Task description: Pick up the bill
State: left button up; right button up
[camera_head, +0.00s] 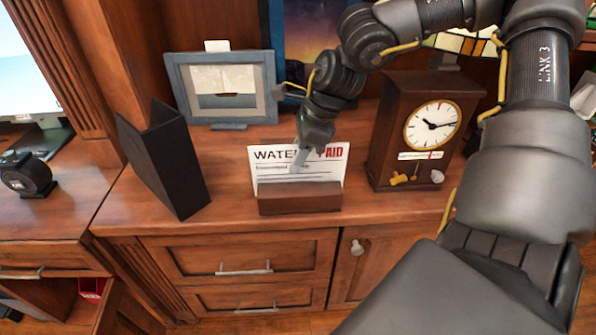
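The bill (268,168) is a white sheet with "WATER" in black and "PAID" in red, partly covered by my gripper. It stands upright in a small brown wooden holder (300,200) on the cabinet top. My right gripper (299,166) comes down from above, with its fingers in front of or at the bill's upper middle. Whether the fingers touch or grip the bill, and whether they are open, cannot be made out. My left gripper is not in view.
A black folder-like stand (165,160) is left of the holder. A blue-grey picture frame (222,88) stands behind it. A wooden clock (420,130) is close on the right. The cabinet top's front edge (230,222) is just before the holder.

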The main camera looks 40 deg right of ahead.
jog(key=shift+a+f, duration=0.1)
jog(key=shift+f, duration=0.15)
grip_shut()
notch_tip(320, 180, up, 10)
jog(key=shift+w+r+p, duration=0.1)
jog(key=shift+p, duration=0.2)
dwell(0.3)
